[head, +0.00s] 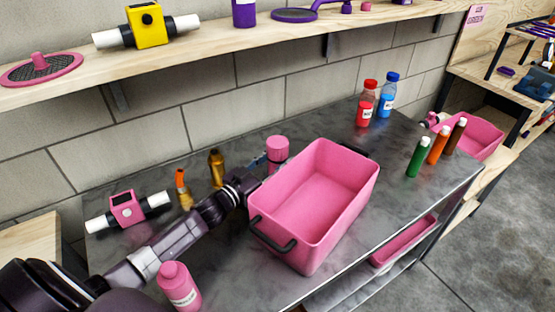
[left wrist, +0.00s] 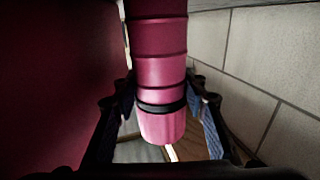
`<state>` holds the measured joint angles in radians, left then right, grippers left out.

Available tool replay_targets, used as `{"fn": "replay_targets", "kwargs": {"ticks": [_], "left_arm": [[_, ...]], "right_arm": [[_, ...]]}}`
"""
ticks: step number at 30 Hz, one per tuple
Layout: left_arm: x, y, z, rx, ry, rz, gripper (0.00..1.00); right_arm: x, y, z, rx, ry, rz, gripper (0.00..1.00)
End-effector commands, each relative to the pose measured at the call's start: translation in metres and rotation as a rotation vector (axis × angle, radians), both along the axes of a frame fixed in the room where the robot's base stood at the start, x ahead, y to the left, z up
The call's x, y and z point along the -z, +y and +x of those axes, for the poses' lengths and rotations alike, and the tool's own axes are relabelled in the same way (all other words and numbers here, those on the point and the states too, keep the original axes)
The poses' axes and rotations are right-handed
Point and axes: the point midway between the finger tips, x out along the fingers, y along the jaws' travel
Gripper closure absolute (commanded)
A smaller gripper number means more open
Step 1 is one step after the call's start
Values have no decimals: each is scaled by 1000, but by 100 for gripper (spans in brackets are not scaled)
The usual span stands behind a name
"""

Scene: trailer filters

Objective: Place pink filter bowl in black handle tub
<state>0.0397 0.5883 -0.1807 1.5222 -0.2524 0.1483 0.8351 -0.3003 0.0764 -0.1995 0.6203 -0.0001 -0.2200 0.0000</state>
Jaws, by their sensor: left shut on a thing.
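The pink filter bowl (head: 277,149) is behind the far left corner of the pink tub with black handles (head: 320,190). The tub stands on the grey marbled table and looks empty. My left gripper (head: 262,161) reaches in along the tub's left side and is shut on the bowl. In the left wrist view the ridged pink bowl (left wrist: 158,60), with a black ring near one end, sits between the fingers (left wrist: 163,105). The tub's wall (left wrist: 50,80) fills the left of that view. The tub hides the bowl's lower part in the head view. My right gripper is not in view.
A pink bottle (head: 178,287) stands near the front left. A pink-and-white filter housing (head: 127,209) and small orange and brown bottles (head: 216,168) are at the left. Red and blue bottles (head: 367,103) stand at the back right; a green bottle (head: 418,157) and others stand right of the tub.

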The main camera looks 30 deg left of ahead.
Motion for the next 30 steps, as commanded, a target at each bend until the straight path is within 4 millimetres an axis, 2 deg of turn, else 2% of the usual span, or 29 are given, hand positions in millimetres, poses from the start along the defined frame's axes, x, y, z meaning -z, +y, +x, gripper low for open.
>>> {"fn": "replay_targets", "kwargs": {"ticks": [1,2,6,17,23,30], "left_arm": [[2,0,0,0,-1,-1,88],[2,0,0,0,0,-1,58],[2,0,0,0,1,-1,43],[-2,0,-1,0,1,0,43],[2,6,-23,0,3,-1,43],[1,15,-63,0,3,0,43]], "right_arm": [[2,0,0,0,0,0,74],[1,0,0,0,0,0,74],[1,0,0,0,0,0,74],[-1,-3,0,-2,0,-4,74],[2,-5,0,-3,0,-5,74],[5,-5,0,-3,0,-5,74]]}}
